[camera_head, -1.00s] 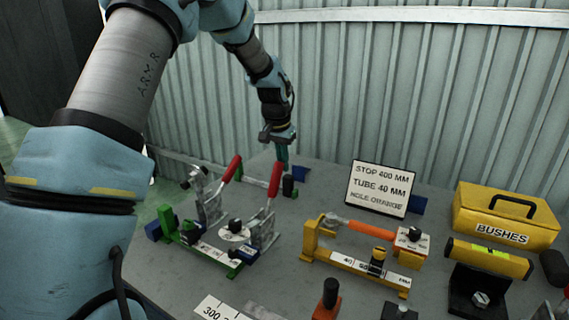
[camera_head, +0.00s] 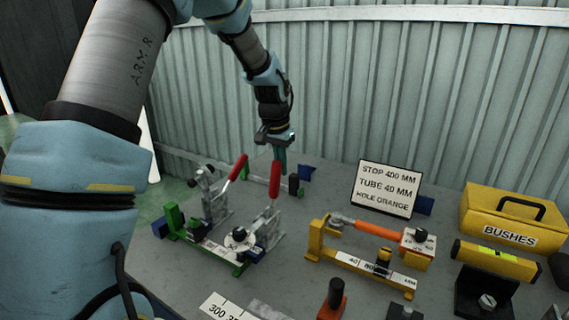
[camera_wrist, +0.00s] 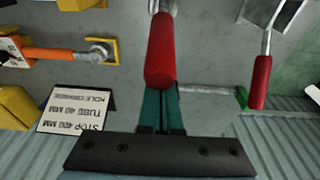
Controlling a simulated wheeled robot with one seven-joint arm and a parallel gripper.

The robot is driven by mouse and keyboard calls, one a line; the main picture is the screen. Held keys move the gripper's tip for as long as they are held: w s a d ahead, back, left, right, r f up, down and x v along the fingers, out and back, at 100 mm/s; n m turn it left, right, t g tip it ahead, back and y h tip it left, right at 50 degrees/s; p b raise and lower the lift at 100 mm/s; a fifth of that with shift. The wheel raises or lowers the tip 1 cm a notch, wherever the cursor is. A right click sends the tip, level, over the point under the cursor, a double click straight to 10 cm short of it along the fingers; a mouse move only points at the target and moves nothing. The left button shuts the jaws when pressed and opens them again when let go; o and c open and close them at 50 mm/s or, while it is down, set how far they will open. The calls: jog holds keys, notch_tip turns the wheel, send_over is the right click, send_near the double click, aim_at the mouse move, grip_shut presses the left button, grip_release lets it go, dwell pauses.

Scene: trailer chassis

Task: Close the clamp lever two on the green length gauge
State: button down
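The green length gauge (camera_head: 176,217) stands on the table at left with two toggle clamps. The left clamp lever (camera_head: 238,167) has a red handle tilted up to the right. The right clamp lever (camera_head: 274,179) has a red handle standing nearly upright. I cannot read which lever is numbered two. My gripper (camera_head: 280,156) points down just behind the top of the right handle. In the wrist view, the teal fingers (camera_wrist: 162,108) are together, and a red handle (camera_wrist: 160,50) lies right over their tips, hiding them. I cannot tell whether they touch. The other red handle (camera_wrist: 261,80) is to the right.
An orange-handled yellow gauge (camera_head: 362,263) stands right of the green one. A sign (camera_head: 384,189) and a yellow bushes box (camera_head: 510,215) stand behind and to the right. A corrugated wall (camera_head: 400,90) closes off the back. A black-topped post (camera_head: 335,293) stands in front.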

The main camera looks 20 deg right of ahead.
jog(key=shift+s+r, duration=0.1)
jog(key=shift+r, duration=0.1)
jog(key=shift+s+a+r, duration=0.2)
jog(key=shift+s+a, duration=0.4)
jog(key=shift+a, duration=0.05)
jog(key=shift+r+p, duration=3)
jog(key=shift+r, duration=1.1)
jog(key=shift+f, duration=0.1)
jog(key=shift+a, duration=0.15)
jog(key=s+a+f+n+b, duration=0.1)
jog(key=s+a+n, duration=0.3)
jog(key=a, duration=1.1)
jog(key=s+a+f+n+y+b, duration=0.1)
jog(key=s+a+f+n, duration=0.2)
jog(key=s+a, duration=0.7)
jog(key=a+n, duration=0.2)
jog(key=a, duration=0.3)
jog(key=shift+s+a+y+b, duration=0.15)
jog(key=shift+y+b, duration=0.15)
jog(key=shift+b, duration=0.1)
